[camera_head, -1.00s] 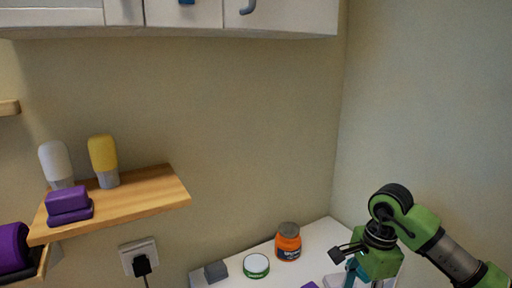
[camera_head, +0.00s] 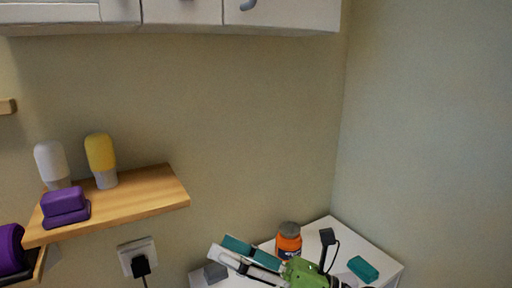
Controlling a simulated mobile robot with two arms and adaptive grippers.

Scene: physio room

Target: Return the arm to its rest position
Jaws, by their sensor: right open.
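My right gripper (camera_head: 223,247) is low in the head view, over the white surface in the corner. Its green body is at the bottom edge, and its two long fingers, teal and pale grey, point left. The fingers are apart, and I see nothing held between them. They pass in front of the orange jar and end above the grey block. The rest of my right arm is mostly below the picture. My left gripper is not in view.
An orange jar (camera_head: 288,243) with a grey lid stands behind the gripper. A grey block (camera_head: 215,272) is at left, a teal block (camera_head: 363,268) at right, on the white surface (camera_head: 345,245). A wooden shelf (camera_head: 150,190) and overhead cabinets (camera_head: 180,12) bound the space.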

